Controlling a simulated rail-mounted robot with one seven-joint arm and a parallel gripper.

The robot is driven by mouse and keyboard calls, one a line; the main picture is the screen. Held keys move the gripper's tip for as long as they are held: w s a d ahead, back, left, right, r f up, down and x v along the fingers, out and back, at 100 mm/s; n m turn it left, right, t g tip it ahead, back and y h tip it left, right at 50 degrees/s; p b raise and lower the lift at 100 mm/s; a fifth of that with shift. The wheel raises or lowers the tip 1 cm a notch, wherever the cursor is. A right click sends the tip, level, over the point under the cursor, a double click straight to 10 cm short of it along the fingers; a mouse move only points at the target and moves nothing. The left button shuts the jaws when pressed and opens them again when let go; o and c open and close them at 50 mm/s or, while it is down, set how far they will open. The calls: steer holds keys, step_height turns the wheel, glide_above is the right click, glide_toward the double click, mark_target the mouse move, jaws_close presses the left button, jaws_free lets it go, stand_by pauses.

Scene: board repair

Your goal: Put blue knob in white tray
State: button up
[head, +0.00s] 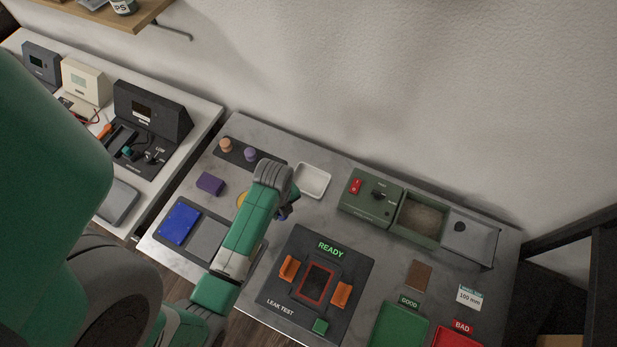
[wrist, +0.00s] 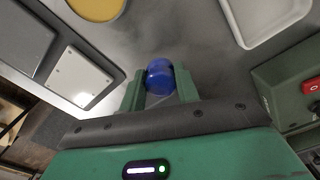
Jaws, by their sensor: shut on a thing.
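The blue knob (wrist: 160,77) is between the two fingers of my gripper (wrist: 161,92) in the wrist view, and the gripper is shut on it. In the head view my gripper (head: 284,211) is over the table, just below the white tray, and the arm partly hides it. The white tray (head: 313,180) is a shallow rectangle with raised rims and looks empty in the head view. It also shows at the upper right of the wrist view (wrist: 246,38), apart from the knob. How high the knob is above the table is hard to tell.
A dark strip (head: 236,152) with an orange and a purple knob lies left of the tray. A green box (head: 370,200) with a red switch stands to its right. The leak test pad (head: 283,296) is in front. A yellow round thing (wrist: 97,8) lies left of my gripper.

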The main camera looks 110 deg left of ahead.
steer(key=b, duration=0.1)
glide_above(301, 178)
steer(key=shift+d+f, duration=0.25)
steer(key=shift+f, duration=0.35)
steer(key=shift+a+f+b, duration=0.2)
steer(key=shift+f, duration=0.7)
steer(key=shift+a+f+b, duration=0.2)
steer(key=shift+f, duration=0.7)
steer(key=shift+f, duration=0.2)
steer(key=o, duration=0.7)
steer(key=shift+c, duration=0.2)
steer(key=shift+r, duration=0.15)
step_height(301, 178, up, 12)
steer(key=p, duration=0.2)
